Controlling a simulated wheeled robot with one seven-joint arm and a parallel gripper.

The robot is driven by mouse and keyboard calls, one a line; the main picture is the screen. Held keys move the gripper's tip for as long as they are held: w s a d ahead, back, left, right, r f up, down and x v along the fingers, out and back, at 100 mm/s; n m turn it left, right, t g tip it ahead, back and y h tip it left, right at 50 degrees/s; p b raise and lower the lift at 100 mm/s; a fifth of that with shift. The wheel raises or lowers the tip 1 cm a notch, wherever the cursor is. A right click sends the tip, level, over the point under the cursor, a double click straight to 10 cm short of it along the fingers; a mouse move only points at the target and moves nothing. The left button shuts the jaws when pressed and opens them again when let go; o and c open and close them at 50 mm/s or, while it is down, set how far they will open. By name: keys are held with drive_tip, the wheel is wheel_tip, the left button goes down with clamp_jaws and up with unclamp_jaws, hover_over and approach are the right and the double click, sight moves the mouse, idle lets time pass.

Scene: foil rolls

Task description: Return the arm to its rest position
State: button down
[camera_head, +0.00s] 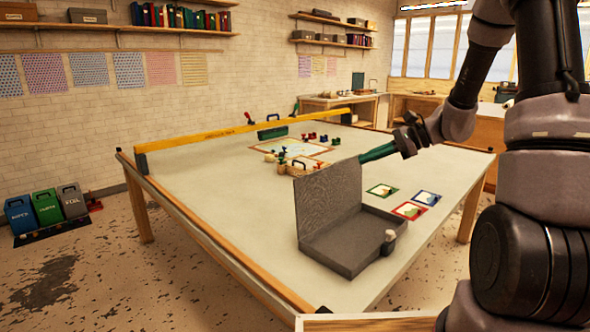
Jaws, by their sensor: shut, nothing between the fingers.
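My gripper (366,157) is at the end of my arm, which comes in from the right side of the view. Its teal fingers point left and slightly down, over the right part of the large table (225,185). The fingers are shut and hold nothing. In the picture they are just right of the upper edge of the raised lid of an open grey case (345,255). I cannot tell how far apart the fingers and the lid are.
Small framed cards (409,210) lie right of the case. A yellow rail (240,130) spans the far edge. Bins (46,208) stand on the floor at left. The table's left part is clear.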

drive_tip(key=s+d+r+n+t+h, duration=0.2)
drive_tip(key=s+r+n+h, duration=0.3)
drive_tip(key=s+r, duration=0.3)
drive_tip(key=s+d+r+n+t+h, duration=0.2)
drive_tip(key=s+r+n+h, duration=0.3)
drive_tip(key=s, duration=0.9)
wheel_tip(320, 180, up, 3)
drive_tip(key=shift+d+r+n, duration=0.1)
drive_tip(key=shift+d+n, duration=0.2)
drive_tip(key=shift+n, duration=0.2)
